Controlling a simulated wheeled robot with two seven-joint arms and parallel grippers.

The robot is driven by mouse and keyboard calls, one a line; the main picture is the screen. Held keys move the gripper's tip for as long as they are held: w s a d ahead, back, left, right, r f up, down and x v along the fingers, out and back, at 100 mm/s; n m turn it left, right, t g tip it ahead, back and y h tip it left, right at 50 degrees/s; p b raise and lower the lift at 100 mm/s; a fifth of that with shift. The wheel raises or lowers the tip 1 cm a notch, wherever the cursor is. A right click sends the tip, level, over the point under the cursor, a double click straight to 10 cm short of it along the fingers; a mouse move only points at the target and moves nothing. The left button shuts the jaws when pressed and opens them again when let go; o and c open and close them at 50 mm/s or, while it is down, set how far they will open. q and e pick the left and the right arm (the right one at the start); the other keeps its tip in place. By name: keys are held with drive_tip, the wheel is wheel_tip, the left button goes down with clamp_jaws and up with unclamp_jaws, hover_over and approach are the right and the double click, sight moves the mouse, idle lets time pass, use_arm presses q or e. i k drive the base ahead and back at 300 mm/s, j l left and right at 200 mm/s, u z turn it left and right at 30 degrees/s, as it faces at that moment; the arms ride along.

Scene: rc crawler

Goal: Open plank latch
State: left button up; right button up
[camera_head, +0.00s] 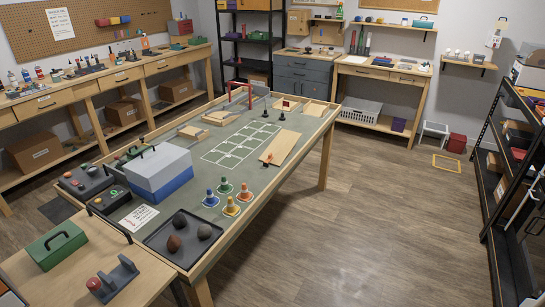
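A light wooden plank (281,147) lies at a slant on the green-topped table (205,172), near its right edge. A small reddish-dark piece (268,158) sits at the plank's near end and may be the latch. It is too small to tell whether it is open or closed. Neither of my grippers is in view, and nothing touches the plank.
A white grid (240,143) is marked left of the plank. Colored cones (230,206) stand nearer, beside a black tray (183,238) of rocks. A blue-white box (158,175) is at left. A red gate (240,92) stands farther back. Floor (370,210) right of the table is clear.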

sight(270, 156)
drive_tip(key=z, duration=0.25)
drive_tip(key=i+l+z, duration=0.1)
drive_tip(key=i+z, duration=0.45)
drive_tip(key=i, duration=3.5)
drive_tip(key=i+l+u, duration=0.1)
drive_tip(key=i+u, duration=0.15)
drive_tip(key=i+l+u, duration=0.2)
drive_tip(key=i, duration=0.3)
drive_tip(key=i+l+u, duration=0.25)
drive_tip(key=i+j+u, duration=0.1)
drive_tip(key=u, duration=1.75)
